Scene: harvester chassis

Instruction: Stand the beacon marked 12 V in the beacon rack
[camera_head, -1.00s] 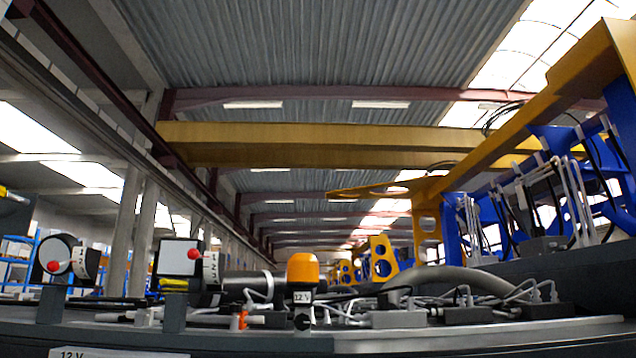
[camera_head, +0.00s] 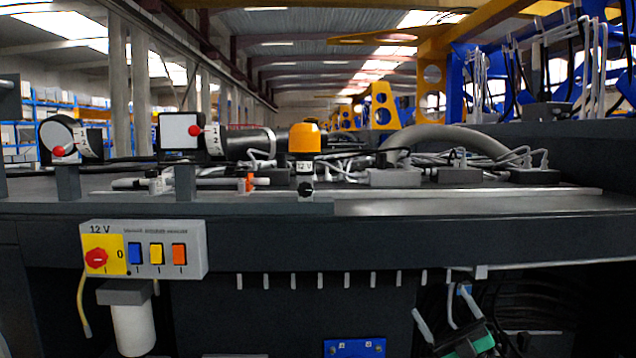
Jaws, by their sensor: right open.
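An orange-domed beacon (camera_head: 305,138) with a white label reading 12 V stands upright on the dark chassis deck, left of the middle of the head view. A small dark knob shows just in front of its base. My right gripper (camera_head: 440,303) is low at the right, below the deck's front edge. It has pale fingers and a dark body with a green part; it is open, well below and right of the beacon and not touching it. My left gripper is not in view. I cannot make out which thing is the beacon rack.
A switch panel (camera_head: 143,249), also marked 12 V, is on the front face at the left. Two white-faced units (camera_head: 181,131) with red knobs stand on posts left of the beacon. Cables and a thick grey hose (camera_head: 450,134) lie behind and right. The front deck strip is mostly clear.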

